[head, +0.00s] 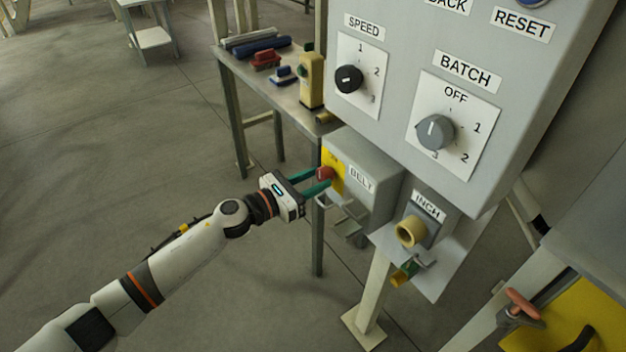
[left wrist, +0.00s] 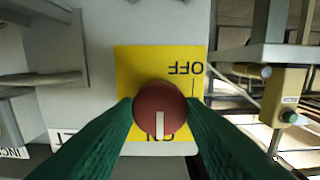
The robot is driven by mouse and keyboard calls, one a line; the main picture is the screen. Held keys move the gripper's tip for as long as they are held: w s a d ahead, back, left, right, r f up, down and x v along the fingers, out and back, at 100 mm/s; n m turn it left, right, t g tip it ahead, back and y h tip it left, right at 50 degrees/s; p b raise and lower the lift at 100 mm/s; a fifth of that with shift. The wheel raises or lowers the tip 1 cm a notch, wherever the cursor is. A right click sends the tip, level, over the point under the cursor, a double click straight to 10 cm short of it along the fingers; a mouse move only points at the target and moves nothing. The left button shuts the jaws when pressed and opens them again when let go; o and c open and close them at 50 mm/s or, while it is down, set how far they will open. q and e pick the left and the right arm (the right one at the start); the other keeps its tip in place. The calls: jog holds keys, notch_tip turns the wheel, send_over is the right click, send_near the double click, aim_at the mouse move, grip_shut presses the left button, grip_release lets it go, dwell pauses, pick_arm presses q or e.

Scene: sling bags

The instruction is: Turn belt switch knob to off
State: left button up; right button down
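The belt switch knob (head: 326,173) is a round red knob on a yellow plate on the side of a grey box labelled BELT (head: 362,178). In the left wrist view the knob (left wrist: 160,110) has a white mark pointing down, towards a partly covered label that looks like ON. The OFF label (left wrist: 186,69) is upside down above it. My left gripper (head: 325,178) has its green fingers on either side of the knob, their tips level with it. Whether they press on it is unclear. My right gripper is not in view.
A grey panel (head: 400,120) with SPEED (head: 349,79) and BATCH (head: 435,132) knobs stands above the box. An INCH button (head: 410,231) sits to its right. A table (head: 236,66) with small items stands behind.

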pick_arm(q)
jog(key=shift+c, duration=0.7)
jog(key=shift+n, duration=0.4)
jog(key=shift+r+n+p, duration=0.1)
jog(key=shift+n+p, duration=0.3)
jog(key=shift+n, duration=0.2)
jog(key=n+p, duration=0.2)
jog(key=n, duration=0.4)
jog(key=n+p, duration=0.2)
jog(key=n, duration=0.3)
jog(key=shift+n, duration=0.3)
jog(key=n+p, duration=0.2)
jog(key=n, duration=0.2)
jog(key=shift+n, duration=0.3)
